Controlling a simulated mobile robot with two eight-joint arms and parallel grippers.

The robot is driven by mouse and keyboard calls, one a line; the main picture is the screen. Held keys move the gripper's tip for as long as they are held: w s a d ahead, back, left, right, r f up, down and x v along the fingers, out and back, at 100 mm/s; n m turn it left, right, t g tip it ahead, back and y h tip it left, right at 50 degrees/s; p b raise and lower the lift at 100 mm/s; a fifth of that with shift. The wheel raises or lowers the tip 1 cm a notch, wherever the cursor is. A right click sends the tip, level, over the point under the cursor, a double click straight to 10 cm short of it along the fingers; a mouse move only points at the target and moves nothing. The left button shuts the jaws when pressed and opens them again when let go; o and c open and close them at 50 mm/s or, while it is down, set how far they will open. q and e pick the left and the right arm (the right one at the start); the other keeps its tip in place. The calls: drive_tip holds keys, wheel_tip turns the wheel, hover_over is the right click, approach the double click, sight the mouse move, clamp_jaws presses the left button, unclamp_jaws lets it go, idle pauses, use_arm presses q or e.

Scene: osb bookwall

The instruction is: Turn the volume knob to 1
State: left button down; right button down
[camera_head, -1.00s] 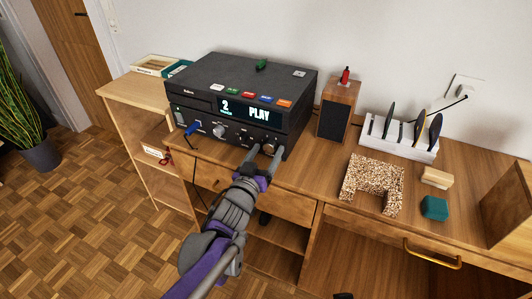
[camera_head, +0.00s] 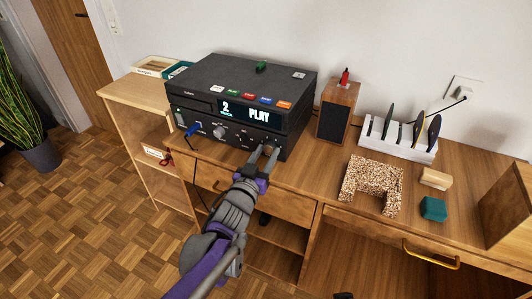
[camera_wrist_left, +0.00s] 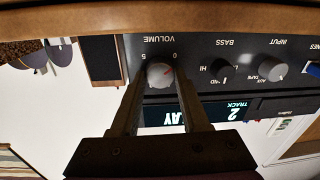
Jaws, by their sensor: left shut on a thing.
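The dark stereo unit (camera_head: 240,105) stands on the wooden desk, its display reading 2 and PLAY. Its round grey volume knob (camera_wrist_left: 160,74) shows in the left wrist view, which is upside down. A red mark on the knob points towards the upper right there, on the side of the printed 0. The VOLUME label and a 5 are also readable. My left gripper (camera_head: 265,151) is at the front panel's right end, its fingers on either side of the knob and shut on it. The fingers largely hide the knob in the head view. My right gripper is not in view.
A grey input knob (camera_wrist_left: 272,68) and a smaller bass knob (camera_wrist_left: 222,70) sit beside the volume knob. A speaker (camera_head: 337,110), white rack (camera_head: 400,145), speckled block (camera_head: 372,182) and green block (camera_head: 433,208) stand to the right. Desk between stereo and speckled block is clear.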

use_arm(q)
drive_tip(key=m+p, duration=0.1)
drive_tip(key=m, duration=0.3)
drive_tip(key=shift+h, duration=0.3)
drive_tip(key=shift+f+m+p, duration=0.1)
drive_tip(key=shift+m+p, duration=0.8)
drive_tip(key=shift+m, duration=1.9)
drive_tip(key=shift+c, duration=2)
unclamp_jaws()
drive_tip(key=shift+s, duration=0.1)
drive_tip(key=v, duration=1)
drive_tip(key=shift+s+a+f+p, duration=0.2)
drive_tip(key=shift+s+a+p, duration=0.05)
drive_tip(key=shift+p, duration=0.1)
